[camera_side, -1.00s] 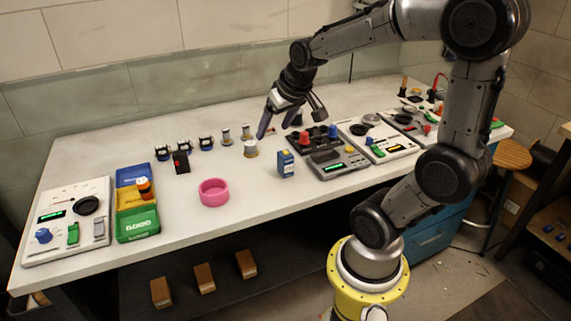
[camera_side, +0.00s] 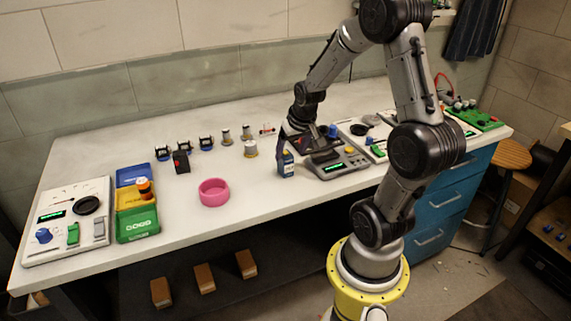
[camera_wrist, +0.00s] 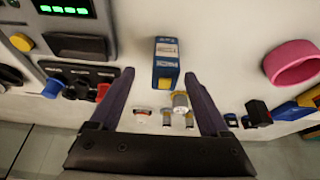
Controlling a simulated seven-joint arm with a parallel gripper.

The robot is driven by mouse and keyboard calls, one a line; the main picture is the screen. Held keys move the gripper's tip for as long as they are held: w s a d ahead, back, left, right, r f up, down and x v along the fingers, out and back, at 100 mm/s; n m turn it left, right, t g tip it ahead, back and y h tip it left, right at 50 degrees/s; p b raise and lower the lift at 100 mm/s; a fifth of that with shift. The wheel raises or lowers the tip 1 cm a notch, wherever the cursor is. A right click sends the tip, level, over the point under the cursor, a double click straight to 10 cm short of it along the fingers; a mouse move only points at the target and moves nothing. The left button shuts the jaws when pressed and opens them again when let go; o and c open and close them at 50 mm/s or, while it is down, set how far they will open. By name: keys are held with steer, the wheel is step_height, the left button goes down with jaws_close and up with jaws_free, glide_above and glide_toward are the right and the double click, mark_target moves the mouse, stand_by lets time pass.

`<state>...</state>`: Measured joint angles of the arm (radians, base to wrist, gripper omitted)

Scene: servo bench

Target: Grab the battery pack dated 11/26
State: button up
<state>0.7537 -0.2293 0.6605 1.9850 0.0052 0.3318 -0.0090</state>
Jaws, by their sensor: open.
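A blue battery pack (camera_side: 286,163) with a pale label and a yellow end stands upright on the white bench, left of the grey device. Its printed date is too small to read. In the wrist view the pack (camera_wrist: 166,50) lies just ahead of the fingertips, roughly between their lines. My gripper (camera_wrist: 159,75) is open and empty, with its two dark purple fingers spread. In the side view my gripper (camera_side: 284,139) is close above and behind the pack. I cannot tell whether a finger touches it.
A grey device with a green display (camera_side: 337,164) and a dark knob panel (camera_side: 308,145) stand close right of the pack. A pink bowl (camera_side: 214,192) is to the left. Metal cylinders (camera_side: 250,149) stand behind. The bench between bowl and pack is clear.

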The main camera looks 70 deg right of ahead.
mark_target(287, 155)
steer(key=x, duration=0.5)
steer(key=shift+w+a+f, duration=0.1)
steer(key=shift+w+a, duration=0.15)
steer(key=shift+w, duration=0.05)
jaws_close()
